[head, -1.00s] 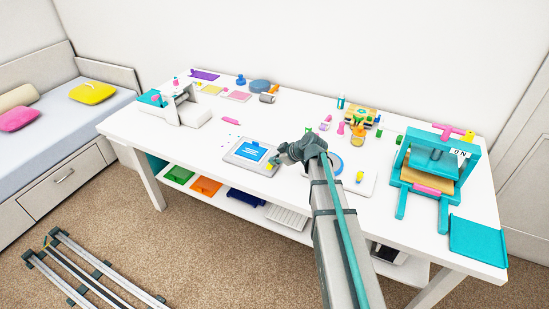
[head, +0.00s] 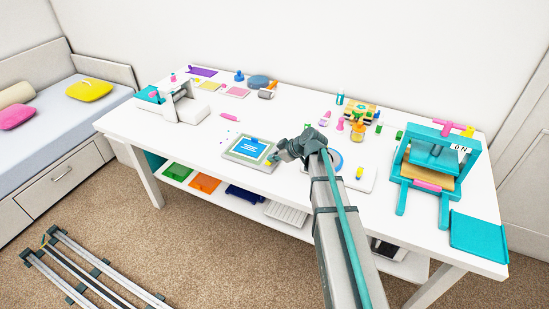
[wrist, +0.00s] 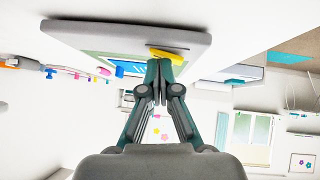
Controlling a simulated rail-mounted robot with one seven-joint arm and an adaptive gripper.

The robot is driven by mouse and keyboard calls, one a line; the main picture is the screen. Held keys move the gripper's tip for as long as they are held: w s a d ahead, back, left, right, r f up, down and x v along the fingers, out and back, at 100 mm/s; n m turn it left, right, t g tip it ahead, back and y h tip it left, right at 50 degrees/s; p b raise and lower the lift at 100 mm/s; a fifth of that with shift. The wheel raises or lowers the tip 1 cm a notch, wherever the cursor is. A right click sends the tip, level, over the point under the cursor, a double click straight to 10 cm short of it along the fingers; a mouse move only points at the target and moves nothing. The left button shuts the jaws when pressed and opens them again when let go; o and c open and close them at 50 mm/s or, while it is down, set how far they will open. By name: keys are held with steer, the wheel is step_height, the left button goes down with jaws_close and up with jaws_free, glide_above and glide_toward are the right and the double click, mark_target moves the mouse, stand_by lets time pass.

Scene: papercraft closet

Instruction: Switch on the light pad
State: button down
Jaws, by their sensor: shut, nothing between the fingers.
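The light pad (head: 233,155) is a flat pad with a grey rim on the front middle of the table. A blue sheet (head: 251,146) with white marks lies on its panel, which looks pale with a greenish border. The pad also fills the top of the wrist view (wrist: 80,32). A yellow switch piece (wrist: 168,53) sits at the pad's edge there. My gripper (head: 277,157) is shut and empty at the pad's right side. Its fingertips, also in the wrist view (wrist: 160,66), are right by the yellow piece; I cannot tell whether they touch it.
A teal press (head: 437,160) stands at the right with a teal tray (head: 478,236) in front. A white machine (head: 185,104) stands at the left. Small coloured pieces and a yellow-green toy (head: 360,113) sit along the back. The table between pad and white machine is mostly clear.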

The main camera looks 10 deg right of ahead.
steer(key=shift+s+a, duration=0.3)
steer(key=shift+s, duration=0.1)
steer(key=shift+r, duration=0.15)
steer(key=shift+w+r, duration=0.1)
steer(key=shift+r, duration=0.15)
steer(key=r, duration=0.2)
steer(key=r+p, duration=0.1)
steer(key=shift+w+d+r, duration=0.2)
steer(key=shift+w+r, duration=0.05)
steer(key=shift+r, duration=0.15)
steer(key=w+d+b+v, duration=0.1)
steer(key=b+v, duration=0.1)
steer(key=v, duration=0.7)
steer(key=shift+d+r, duration=0.2)
steer(key=shift+d, duration=0.2)
steer(key=shift+a, duration=0.1)
